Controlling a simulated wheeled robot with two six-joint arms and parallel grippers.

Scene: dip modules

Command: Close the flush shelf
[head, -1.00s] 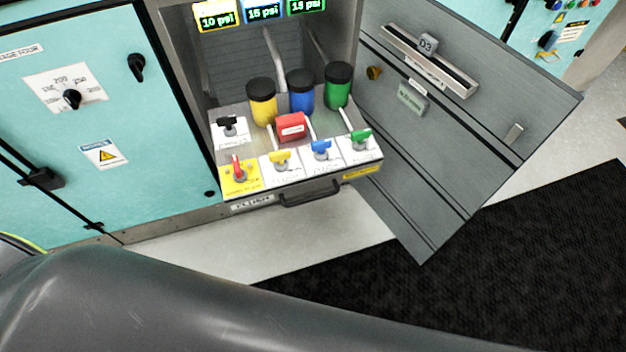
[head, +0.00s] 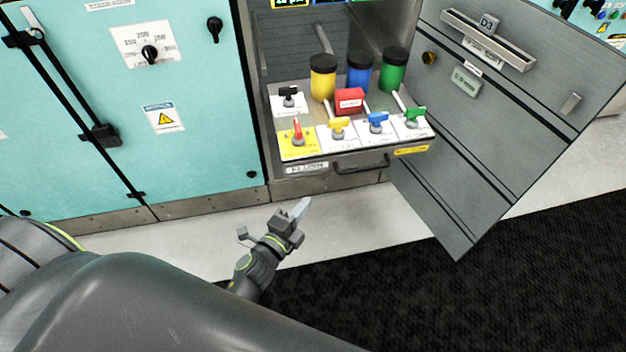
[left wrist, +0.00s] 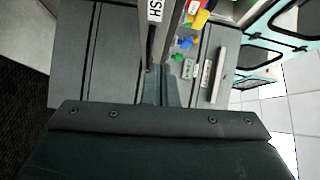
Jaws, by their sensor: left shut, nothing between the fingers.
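The flush shelf (head: 350,146) is pulled out of the open cabinet. It bears a front label, a dark bar handle (head: 360,164), yellow, blue and green bottles, a red block and several valve levers. The shelf's labelled front also shows sideways in the left wrist view (left wrist: 155,30). My left gripper (head: 301,207) is shut and empty, in front of and below the shelf's front left part, apart from it in the head view. In the left wrist view the fingers (left wrist: 165,78) point toward the shelf front. My right gripper is not in view.
The grey cabinet door (head: 500,100) stands open to the right of the shelf. Closed teal cabinets (head: 130,100) stand to the left. A black mat (head: 480,280) covers the floor at the front right, with pale floor between it and the cabinets.

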